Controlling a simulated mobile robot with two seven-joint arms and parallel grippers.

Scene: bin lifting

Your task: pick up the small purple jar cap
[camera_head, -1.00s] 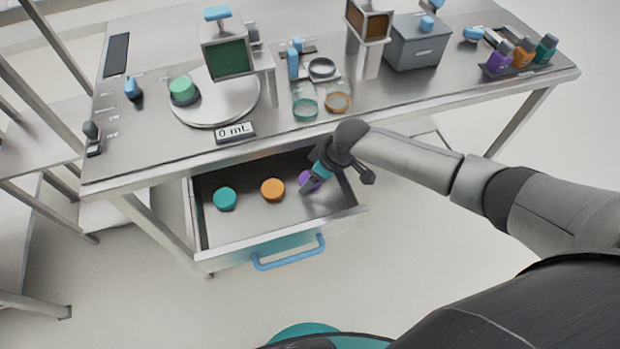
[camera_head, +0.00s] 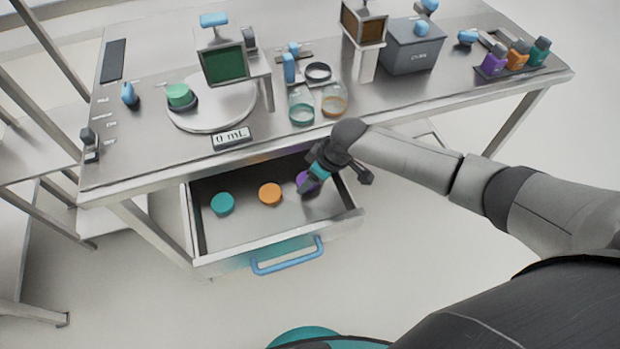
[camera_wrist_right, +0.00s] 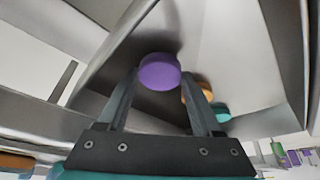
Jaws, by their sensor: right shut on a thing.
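The small purple jar cap (camera_head: 304,181) is at the right end of the open drawer (camera_head: 274,228), partly hidden by my right gripper (camera_head: 311,184). In the right wrist view the purple cap (camera_wrist_right: 160,72) sits between the tips of my right gripper (camera_wrist_right: 162,82), which is shut on it. I cannot tell whether the cap is clear of the drawer floor. An orange cap (camera_head: 270,193) and a teal cap (camera_head: 222,203) lie in the drawer to its left. My left gripper is not in view.
The tabletop's front edge (camera_head: 220,160) is just above and behind the drawer. Drawer walls surround the caps, and a blue handle (camera_head: 287,257) is on its front. Glass jars (camera_head: 302,107), a scale plate (camera_head: 213,112) and a grey box (camera_head: 414,48) stand on the table.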

